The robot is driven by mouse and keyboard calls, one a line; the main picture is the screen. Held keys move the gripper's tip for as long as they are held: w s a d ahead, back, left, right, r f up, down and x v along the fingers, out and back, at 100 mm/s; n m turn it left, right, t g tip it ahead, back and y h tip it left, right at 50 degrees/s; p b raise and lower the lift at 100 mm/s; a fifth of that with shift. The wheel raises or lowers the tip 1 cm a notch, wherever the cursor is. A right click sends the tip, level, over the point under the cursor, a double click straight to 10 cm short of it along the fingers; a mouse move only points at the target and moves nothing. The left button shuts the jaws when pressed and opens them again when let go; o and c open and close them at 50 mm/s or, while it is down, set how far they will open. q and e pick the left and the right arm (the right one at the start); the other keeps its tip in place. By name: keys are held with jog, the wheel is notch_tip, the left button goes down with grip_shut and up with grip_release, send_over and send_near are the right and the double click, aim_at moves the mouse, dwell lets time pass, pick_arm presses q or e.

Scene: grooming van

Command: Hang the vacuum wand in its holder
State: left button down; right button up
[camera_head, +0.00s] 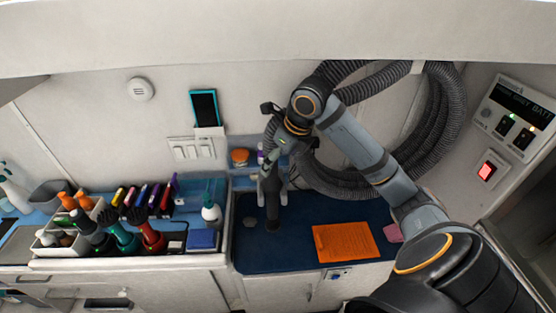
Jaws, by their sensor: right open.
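My right arm reaches in from the lower right, and its gripper (273,183) points down over the blue counter at the middle. The gripper is open. A dark upright piece (273,212), seemingly the vacuum wand, stands under and between the fingers, with its lower end at or near the counter mat. Its upper part is hidden by the gripper. I cannot tell whether the fingers touch it. The ribbed grey vacuum hose (438,125) hangs in large coils on the back wall, partly behind my arm. I cannot make out the wand's holder. My left gripper is not in view.
An orange sheet (345,243) and a pink item (393,232) lie on the blue counter mat (290,258). A white pump bottle (211,214) and a tray of clippers and brushes stand left. A small wall shelf (243,169) is behind the gripper. A control panel (515,118) is right.

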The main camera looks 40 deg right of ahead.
jog(key=shift+p+v, duration=0.9)
jog(key=shift+v, duration=1.05)
jog(key=shift+f, duration=0.15)
